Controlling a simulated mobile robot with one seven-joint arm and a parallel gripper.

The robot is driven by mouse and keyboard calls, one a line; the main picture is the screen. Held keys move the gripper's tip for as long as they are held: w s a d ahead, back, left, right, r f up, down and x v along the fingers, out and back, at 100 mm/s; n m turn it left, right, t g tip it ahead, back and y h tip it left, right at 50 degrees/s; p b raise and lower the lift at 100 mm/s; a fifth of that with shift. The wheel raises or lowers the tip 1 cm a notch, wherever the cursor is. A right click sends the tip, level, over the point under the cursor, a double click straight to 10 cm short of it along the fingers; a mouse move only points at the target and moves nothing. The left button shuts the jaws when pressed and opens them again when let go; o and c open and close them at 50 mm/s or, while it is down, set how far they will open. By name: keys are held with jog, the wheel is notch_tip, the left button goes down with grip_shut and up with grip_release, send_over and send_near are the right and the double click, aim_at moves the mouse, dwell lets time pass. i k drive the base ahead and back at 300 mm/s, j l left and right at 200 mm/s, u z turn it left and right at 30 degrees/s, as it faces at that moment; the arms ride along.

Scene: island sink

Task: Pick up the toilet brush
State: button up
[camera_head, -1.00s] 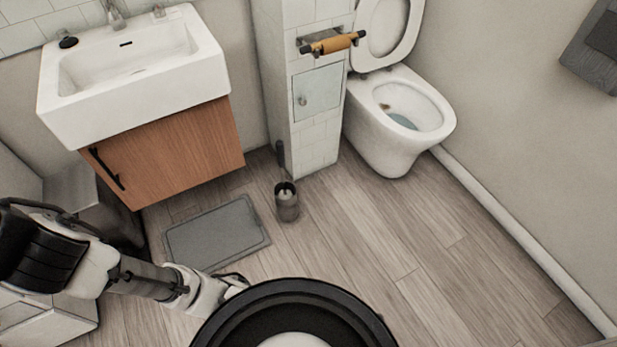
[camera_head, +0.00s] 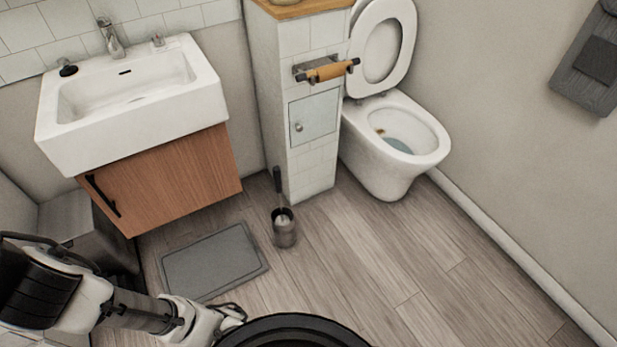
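The toilet brush (camera_head: 277,181) stands upright in its grey metal holder (camera_head: 284,232) on the wood floor, in front of the tiled partition. Its dark handle sticks up above the holder, and its head is hidden inside. My arm reaches in from the lower left. My gripper (camera_head: 232,316) is near the bottom edge, below and left of the holder and well apart from it. It is too small and partly hidden to tell whether its fingers are open.
A grey mat (camera_head: 214,262) lies left of the holder. A sink on a wooden cabinet (camera_head: 168,178) is at the upper left. A toilet (camera_head: 390,150) with its lid up stands behind right. The floor (camera_head: 400,255) on the right is clear.

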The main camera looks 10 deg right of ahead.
aim_at(283, 219)
jog(key=i+l, duration=0.15)
jog(key=i, duration=0.2)
jog(key=i+l+u, duration=0.1)
jog(key=i, duration=0.7)
